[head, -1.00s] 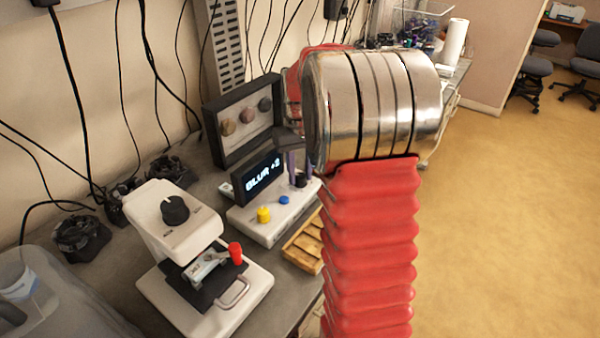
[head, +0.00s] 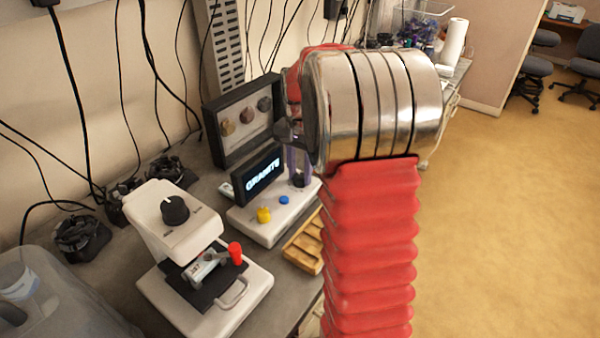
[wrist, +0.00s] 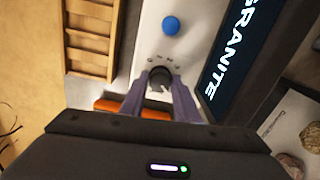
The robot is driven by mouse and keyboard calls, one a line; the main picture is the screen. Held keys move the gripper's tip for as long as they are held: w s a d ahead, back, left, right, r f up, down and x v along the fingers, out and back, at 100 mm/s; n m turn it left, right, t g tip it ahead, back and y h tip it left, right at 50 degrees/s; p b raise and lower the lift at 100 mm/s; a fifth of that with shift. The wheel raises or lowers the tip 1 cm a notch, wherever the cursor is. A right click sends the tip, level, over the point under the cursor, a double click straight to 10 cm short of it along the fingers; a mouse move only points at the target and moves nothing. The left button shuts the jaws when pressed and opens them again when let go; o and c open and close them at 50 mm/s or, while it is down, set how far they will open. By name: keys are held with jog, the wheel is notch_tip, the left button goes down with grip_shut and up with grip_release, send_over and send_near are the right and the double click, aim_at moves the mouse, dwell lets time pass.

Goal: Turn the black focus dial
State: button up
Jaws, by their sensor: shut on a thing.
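The black focus dial (head: 298,181) stands on the white console (head: 262,229), right of the blue button (head: 284,200). It also shows in the wrist view (wrist: 159,76), with small marks around it. My gripper (head: 299,167) reaches down from above, and its two purple fingers are shut on the dial. In the wrist view my gripper (wrist: 159,92) has one finger on each side of the dial. The console's screen (head: 264,173) reads "GRANITE", and the same word shows on the screen in the wrist view (wrist: 235,50).
A white microscope (head: 180,225) with its own black knob (head: 175,209) and a red-knobbed stage stands at left. A yellow knob (head: 264,215) sits on the console. A wooden tray (head: 303,246) lies in front. A dark case with rock samples (head: 240,120) stands behind.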

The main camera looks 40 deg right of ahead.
aim_at(300, 175)
jog(key=shift+w+a+m, duration=0.1)
jog(key=shift+m, duration=0.4)
jog(key=o, duration=1)
notch_tip(300, 175, up, 14)
jog(key=shift+f, duration=0.15)
dwell(0.7)
